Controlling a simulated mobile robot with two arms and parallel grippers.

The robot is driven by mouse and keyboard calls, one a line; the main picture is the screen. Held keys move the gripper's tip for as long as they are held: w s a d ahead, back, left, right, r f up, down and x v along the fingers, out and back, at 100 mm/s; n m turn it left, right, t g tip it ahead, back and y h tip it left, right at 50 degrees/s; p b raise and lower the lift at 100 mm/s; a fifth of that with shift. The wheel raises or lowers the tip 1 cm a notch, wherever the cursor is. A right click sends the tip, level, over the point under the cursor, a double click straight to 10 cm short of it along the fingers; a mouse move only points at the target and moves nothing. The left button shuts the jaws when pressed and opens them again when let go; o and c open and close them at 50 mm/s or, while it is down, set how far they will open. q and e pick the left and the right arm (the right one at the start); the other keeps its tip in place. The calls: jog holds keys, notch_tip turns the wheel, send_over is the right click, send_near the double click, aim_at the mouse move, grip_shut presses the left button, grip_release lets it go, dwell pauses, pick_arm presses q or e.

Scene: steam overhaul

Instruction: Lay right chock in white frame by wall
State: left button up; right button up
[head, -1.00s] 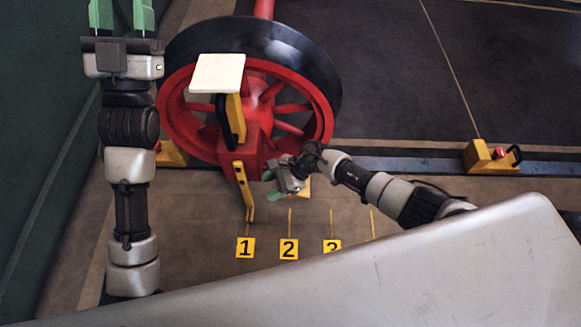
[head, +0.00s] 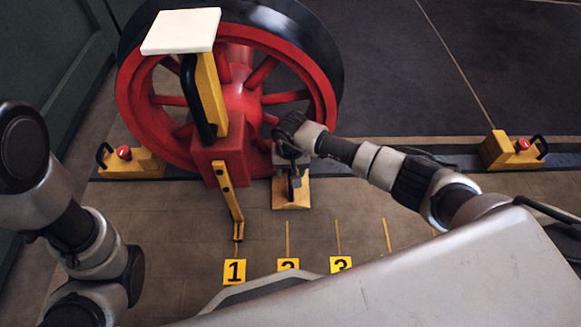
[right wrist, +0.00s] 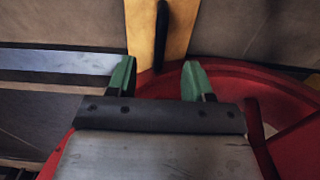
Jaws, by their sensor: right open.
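One yellow chock with a red button and black handle (head: 513,151) stands on the floor strip at right in the head view. Another like it (head: 130,160) stands left of the red wheel. My right gripper (head: 291,178) is down in front of the wheel, over a yellow piece (head: 291,195). In the right wrist view the open green fingers (right wrist: 158,80) are on both sides of a black handle (right wrist: 162,40) on this yellow piece (right wrist: 176,28); I cannot tell if they touch it. My left gripper is out of view. I see no white frame.
The large red wheel (head: 240,100) with black rim stands behind the gripper. A yellow-and-red stand with a white plate (head: 181,31) rises in front of it. Numbered yellow markers (head: 235,271) lie on the floor. A green wall (head: 45,60) is at left.

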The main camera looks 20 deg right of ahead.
aim_at(305, 194)
notch_tip(305, 194, down, 7)
jog(key=b, duration=0.5)
jog(key=shift+r, duration=0.1)
grip_shut()
jog(key=shift+r, duration=0.1)
jog(key=shift+d, duration=0.1)
jog(key=shift+s+d+r+p, duration=0.1)
jog(key=shift+s+d+p, duration=0.15)
jog(key=shift+d, duration=0.45)
jog(key=shift+s+d+r+p, duration=0.15)
jog(key=shift+d+p, duration=0.15)
jog(key=shift+d, duration=0.35)
jog(key=shift+s+d+f+p, duration=0.1)
jog(key=shift+s+d+p, duration=0.15)
jog(key=shift+d, duration=0.45)
